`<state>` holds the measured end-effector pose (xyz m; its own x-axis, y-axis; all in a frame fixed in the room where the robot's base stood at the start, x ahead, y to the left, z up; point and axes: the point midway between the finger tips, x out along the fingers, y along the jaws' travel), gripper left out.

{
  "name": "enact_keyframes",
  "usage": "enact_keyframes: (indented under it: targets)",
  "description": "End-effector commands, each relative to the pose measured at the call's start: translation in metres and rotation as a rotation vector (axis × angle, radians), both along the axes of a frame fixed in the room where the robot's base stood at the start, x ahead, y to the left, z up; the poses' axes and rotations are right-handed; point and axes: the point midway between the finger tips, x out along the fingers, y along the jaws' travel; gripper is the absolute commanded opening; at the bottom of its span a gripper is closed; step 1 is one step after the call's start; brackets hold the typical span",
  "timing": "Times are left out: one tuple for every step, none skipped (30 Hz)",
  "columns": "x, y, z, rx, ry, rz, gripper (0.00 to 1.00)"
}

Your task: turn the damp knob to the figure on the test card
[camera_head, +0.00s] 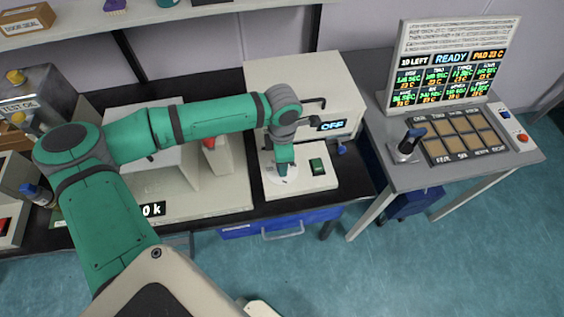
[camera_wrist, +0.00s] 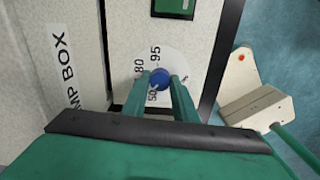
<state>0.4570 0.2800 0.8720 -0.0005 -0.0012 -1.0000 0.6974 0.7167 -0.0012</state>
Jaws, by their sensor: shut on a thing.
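The damp knob is a small blue knob (camera_wrist: 159,78) on a white round dial marked 50, 80 and 95 (camera_wrist: 172,62). My gripper (camera_wrist: 160,84) is shut on the knob, with one green finger on each side of it. In the head view my gripper (camera_head: 283,172) points down at the dial on the low front of the pale damp box (camera_head: 315,182); the knob is hidden there. Part of the lettering "MP BOX" shows beside the dial in the wrist view. I cannot make out a test card or its figure, nor the knob's exact setting.
A green switch (camera_head: 317,166) sits right of the dial, and a display reading OFF (camera_head: 332,125) is behind it. A grey side table (camera_head: 410,178) at right bears a READY board (camera_head: 450,62) and a tray of pads (camera_head: 462,137).

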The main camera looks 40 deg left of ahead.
Motion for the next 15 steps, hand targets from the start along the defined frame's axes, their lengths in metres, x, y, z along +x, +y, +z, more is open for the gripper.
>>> enact_keyframes:
  targets:
    - [-0.0004, 0.0022, 0.0009, 0.006, 0.001, -0.041, 0.03]
    - [-0.0003, 0.0023, 0.0009, 0.006, 0.001, -0.066, 0.03]
    - [-0.0002, 0.002, 0.0009, 0.006, 0.001, -0.099, 0.03]
    - [-0.0002, 0.0018, 0.0009, 0.005, 0.002, -0.124, 0.03]
    - [-0.0001, 0.0018, 0.001, 0.005, 0.001, -0.148, 0.03]
    - [0.0, 0.0019, 0.001, 0.005, 0.001, -0.178, 0.03]
    - [0.0, 0.0019, 0.0009, 0.005, 0.001, -0.199, 0.03]
    - [-0.0001, 0.0019, 0.0007, 0.006, 0.001, -0.219, 0.03]
    - [0.0, 0.0018, 0.0007, 0.006, 0.001, -0.246, 0.03]
    - [0.0002, 0.0019, 0.0008, 0.005, 0.0, -0.264, 0.03]
    - [0.0003, 0.002, 0.001, 0.006, 0.0, -0.281, 0.03]
    - [0.0003, 0.0021, 0.001, 0.006, 0.0, -0.302, 0.03]
    - [0.0002, 0.0021, 0.001, 0.005, 0.0, -0.316, 0.03]
    - [0.0, 0.0021, 0.0009, 0.005, 0.0, -0.329, 0.03]
    - [0.0, 0.002, 0.0007, 0.004, 0.001, -0.345, 0.03]
